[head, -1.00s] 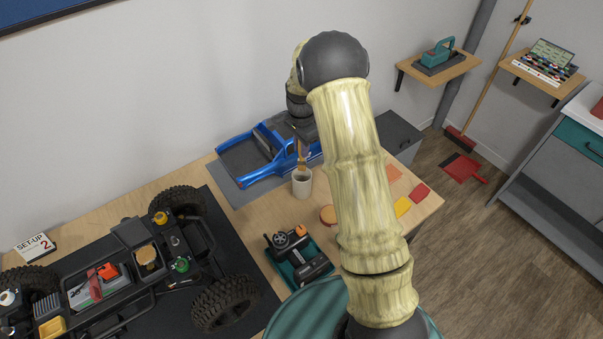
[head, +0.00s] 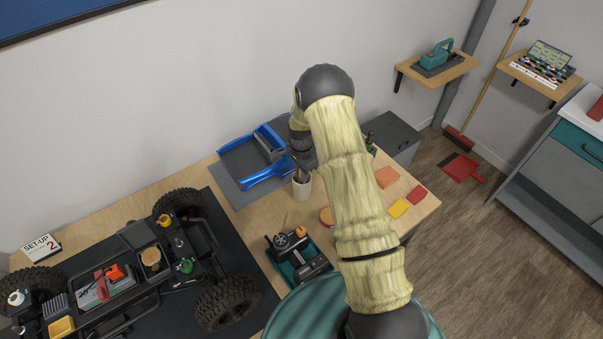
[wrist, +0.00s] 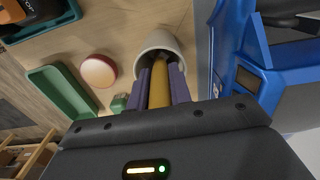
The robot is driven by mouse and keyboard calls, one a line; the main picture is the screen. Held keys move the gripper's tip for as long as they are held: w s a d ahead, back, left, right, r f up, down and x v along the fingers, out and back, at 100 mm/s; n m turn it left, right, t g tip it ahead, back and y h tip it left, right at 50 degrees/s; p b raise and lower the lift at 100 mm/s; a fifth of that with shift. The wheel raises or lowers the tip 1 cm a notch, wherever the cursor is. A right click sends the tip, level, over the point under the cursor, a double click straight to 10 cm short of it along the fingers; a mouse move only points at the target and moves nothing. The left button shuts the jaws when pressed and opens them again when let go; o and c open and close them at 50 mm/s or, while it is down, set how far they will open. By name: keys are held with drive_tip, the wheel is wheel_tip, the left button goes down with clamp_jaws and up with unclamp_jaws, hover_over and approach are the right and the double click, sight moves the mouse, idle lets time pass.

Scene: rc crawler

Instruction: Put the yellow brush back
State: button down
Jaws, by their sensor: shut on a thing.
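The yellow brush (wrist: 158,84) is held between the two purple fingers of my gripper (wrist: 160,82) in the wrist view. My gripper is shut on its handle. The pale cup (wrist: 150,42) lies just beyond the fingertips, and the brush points into its mouth. The brush's far end is hidden by the rim and shadow. In the head view the cup (head: 302,188) stands upright on the bench, with my gripper (head: 302,168) directly above its opening. The brush itself is hard to make out there.
The blue truck body (head: 262,176) lies on a grey mat close to the cup's left. A teal tray with a controller (head: 300,258) sits in front. A large crawler chassis (head: 130,262) fills the left. Orange, yellow and red pads (head: 399,208) lie at the right.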

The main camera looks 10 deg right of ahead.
drive_tip(key=shift+f, duration=0.7)
drive_tip(key=shift+f, duration=0.2)
drive_tip(key=c, duration=1.5)
unclamp_jaws()
drive_tip(key=shift+c, duration=0.2)
drive_tip(key=shift+r, duration=0.1)
drive_tip(key=shift+r, duration=0.1)
wheel_tip(320, 180, up, 12)
drive_tip(key=b, duration=0.3)
